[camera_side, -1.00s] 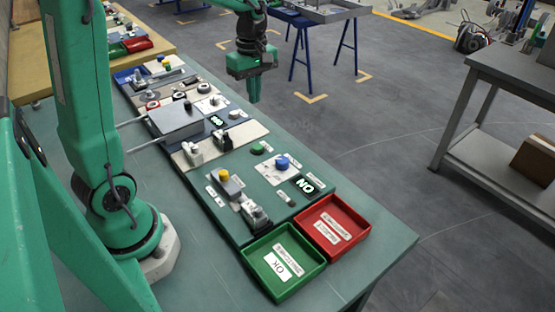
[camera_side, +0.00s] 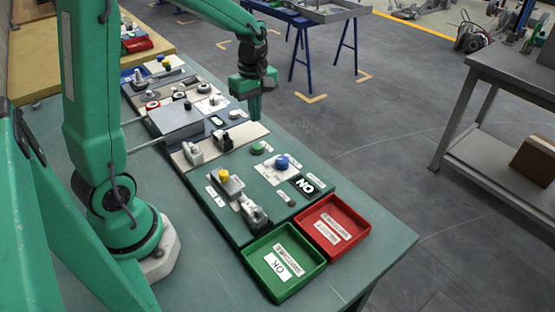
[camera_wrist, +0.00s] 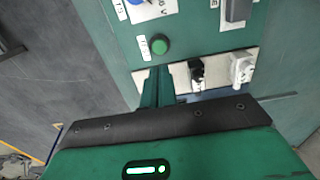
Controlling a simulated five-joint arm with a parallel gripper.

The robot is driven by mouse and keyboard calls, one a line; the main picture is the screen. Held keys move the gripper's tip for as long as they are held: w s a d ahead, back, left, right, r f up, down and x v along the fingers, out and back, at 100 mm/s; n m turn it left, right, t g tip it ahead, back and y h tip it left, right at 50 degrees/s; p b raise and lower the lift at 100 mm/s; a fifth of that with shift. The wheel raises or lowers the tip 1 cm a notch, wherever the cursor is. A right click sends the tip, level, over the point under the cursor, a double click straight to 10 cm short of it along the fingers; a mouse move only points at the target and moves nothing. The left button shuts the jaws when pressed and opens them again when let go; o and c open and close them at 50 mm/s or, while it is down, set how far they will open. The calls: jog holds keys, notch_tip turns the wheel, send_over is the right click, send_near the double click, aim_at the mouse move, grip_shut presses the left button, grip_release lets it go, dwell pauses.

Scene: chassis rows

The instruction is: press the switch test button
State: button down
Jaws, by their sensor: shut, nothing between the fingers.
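A round green button (camera_side: 257,148) sits on the dark green panel (camera_side: 235,230), near its far end. The green button also shows in the wrist view (camera_wrist: 159,44), just ahead of the fingertips. My gripper (camera_side: 255,117) is shut and empty, pointing down above the panel's far right edge, apart from the button. In the wrist view my gripper's fingers (camera_wrist: 157,78) are together, over the pale strip. A blue button (camera_side: 282,162) and a yellow button (camera_side: 223,174) are on the same panel. I cannot read which label says switch test.
Small black (camera_side: 223,141) and white (camera_side: 193,153) switches stand on the pale strip. A grey box (camera_side: 175,120) rises behind. Green (camera_side: 283,290) and red (camera_side: 352,252) trays sit at the near end.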

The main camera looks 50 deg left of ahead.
aim_at(256, 147)
notch_tip(256, 147, down, 9)
jog(key=shift+r, duration=0.15)
dwell(0.4)
jog(key=shift+s+f, duration=0.1)
jog(key=shift+f, duration=1.05)
jog(key=shift+r, duration=0.1)
notch_tip(256, 147, up, 14)
jog(key=shift+w+r, duration=0.25)
dwell(0.4)
